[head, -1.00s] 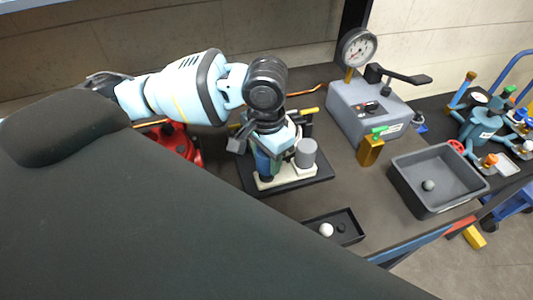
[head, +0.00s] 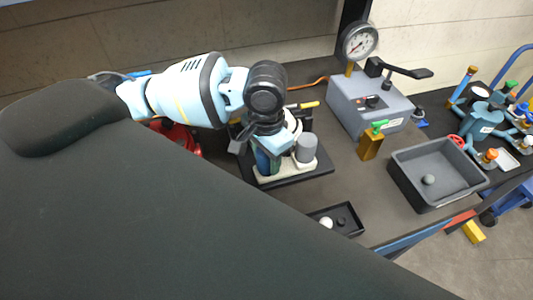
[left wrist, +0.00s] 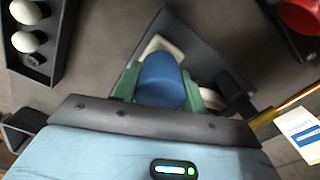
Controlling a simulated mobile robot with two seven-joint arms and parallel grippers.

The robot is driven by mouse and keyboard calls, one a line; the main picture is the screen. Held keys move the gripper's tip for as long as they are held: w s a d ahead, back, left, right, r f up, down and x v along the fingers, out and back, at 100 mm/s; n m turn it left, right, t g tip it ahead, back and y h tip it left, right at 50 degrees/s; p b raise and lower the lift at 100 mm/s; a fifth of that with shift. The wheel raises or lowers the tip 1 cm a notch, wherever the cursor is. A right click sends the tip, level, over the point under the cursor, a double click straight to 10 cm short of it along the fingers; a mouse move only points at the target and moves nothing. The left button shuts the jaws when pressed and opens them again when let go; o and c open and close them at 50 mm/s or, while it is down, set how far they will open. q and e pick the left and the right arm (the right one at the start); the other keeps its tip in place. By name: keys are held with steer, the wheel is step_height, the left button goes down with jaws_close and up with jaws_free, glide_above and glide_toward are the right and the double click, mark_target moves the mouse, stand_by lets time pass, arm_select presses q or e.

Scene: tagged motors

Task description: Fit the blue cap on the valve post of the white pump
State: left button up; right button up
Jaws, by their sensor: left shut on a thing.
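The white pump (head: 268,180) stands on a dark plate on the bench, with a grey cylinder (head: 306,148) at its right. My left gripper (head: 266,166) points down over the pump's left part. In the left wrist view, the green fingers of the left gripper (left wrist: 161,92) are shut on the blue cap (left wrist: 160,78), one on each side. The cap hides the valve post, so I cannot tell whether the cap touches it. A pale corner of the pump (left wrist: 165,46) shows beyond the cap. My right gripper is not in view.
A black tray (head: 352,231) with small balls lies in front of the pump. A grey bin (head: 415,197), a brass block with a green valve (head: 370,146) and a grey gauge box (head: 350,108) stand to the right. A red object (head: 180,138) is behind my arm.

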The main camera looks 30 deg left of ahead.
arm_select(q)
steer(key=shift+f, duration=0.75)
steer(key=o, duration=1.1)
steer(key=shift+c, duration=0.2)
steer(key=shift+r, duration=0.1)
steer(key=shift+r, duration=2.9)
steer(key=shift+r, duration=3.9)
